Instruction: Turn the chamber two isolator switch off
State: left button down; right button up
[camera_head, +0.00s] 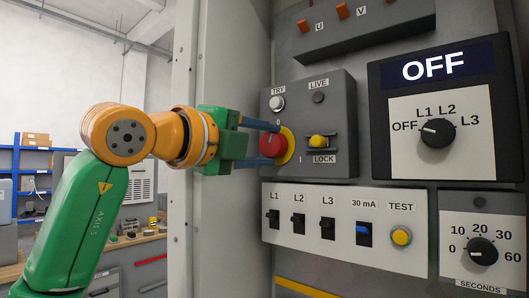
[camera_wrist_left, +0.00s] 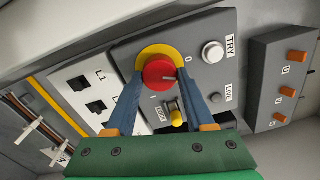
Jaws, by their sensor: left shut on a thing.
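The isolator switch is a red rotary knob (camera_head: 270,145) on a yellow ring, set in a grey box (camera_head: 335,98). The box has a white TRY button (camera_head: 277,103), a dark LIVE lamp (camera_head: 318,97) and a yellow LOCK piece (camera_head: 318,141). My left gripper (camera_head: 272,144) is shut on the knob, one blue finger on each side. It also shows in the wrist view (camera_wrist_left: 161,80). My right gripper is not in view.
Below is a white panel (camera_head: 345,202) with black L1, L2, L3 switches, a blue 30 mA switch and a yellow TEST button. On the right, a display (camera_head: 434,66) reads OFF above a selector dial (camera_head: 437,132); a seconds dial (camera_head: 482,251) sits lower. Orange terminals (camera_head: 342,11) are above.

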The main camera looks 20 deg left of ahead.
pick_arm(q)
jog(key=shift+n+b, duration=0.6)
jog(key=shift+n, duration=1.6)
jog(key=shift+c, duration=1.3)
grip_release()
jog(key=shift+s, duration=0.1)
jog(key=b+v, duration=0.3)
jog(key=v, duration=0.4)
